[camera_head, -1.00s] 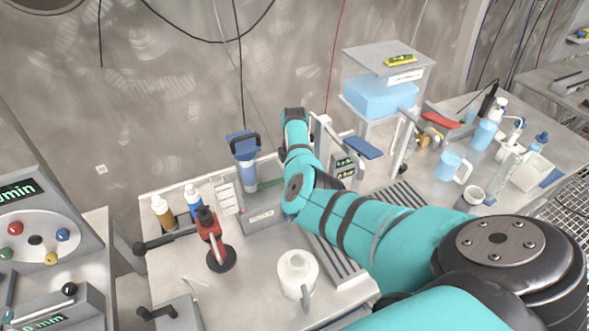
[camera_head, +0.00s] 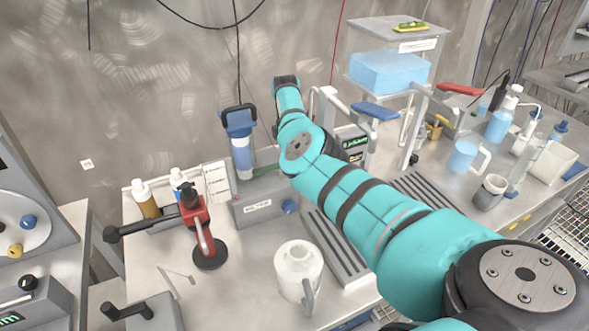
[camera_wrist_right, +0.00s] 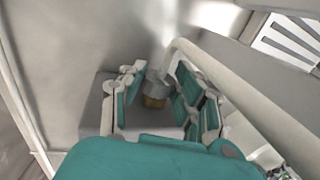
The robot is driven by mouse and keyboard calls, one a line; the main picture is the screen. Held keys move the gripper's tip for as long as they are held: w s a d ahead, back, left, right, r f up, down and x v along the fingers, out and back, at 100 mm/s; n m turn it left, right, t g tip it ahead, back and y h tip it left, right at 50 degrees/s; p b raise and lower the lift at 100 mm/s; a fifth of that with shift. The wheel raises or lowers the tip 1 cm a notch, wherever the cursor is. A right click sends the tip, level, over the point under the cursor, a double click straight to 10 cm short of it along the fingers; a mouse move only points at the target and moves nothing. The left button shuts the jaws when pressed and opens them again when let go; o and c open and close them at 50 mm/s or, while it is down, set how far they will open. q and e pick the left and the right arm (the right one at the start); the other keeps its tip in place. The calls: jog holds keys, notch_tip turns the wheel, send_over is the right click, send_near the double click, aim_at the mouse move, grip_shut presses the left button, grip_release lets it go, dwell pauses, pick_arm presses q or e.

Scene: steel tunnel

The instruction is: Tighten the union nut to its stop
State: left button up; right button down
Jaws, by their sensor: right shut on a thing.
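My right gripper (camera_wrist_right: 158,88) shows in the right wrist view, with teal-padded fingers on both sides of a small grey collar with a brass-coloured lower part, which I take as the union nut (camera_wrist_right: 154,100). The fingers are shut on it. Its threads and the depth it sits at cannot be made out. In the head view my teal right arm reaches to the back of the bench, and its wrist and gripper are hidden there. My left gripper is not in view.
A pale pipe (camera_wrist_right: 235,88) runs close beside the right fingers.

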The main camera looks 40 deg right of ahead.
jog(key=c, duration=0.9)
grip_release()
jog(key=shift+c, duration=0.2)
jog(key=shift+r, duration=0.1)
notch_tip(320, 180, up, 10)
jog(key=shift+f, duration=0.1)
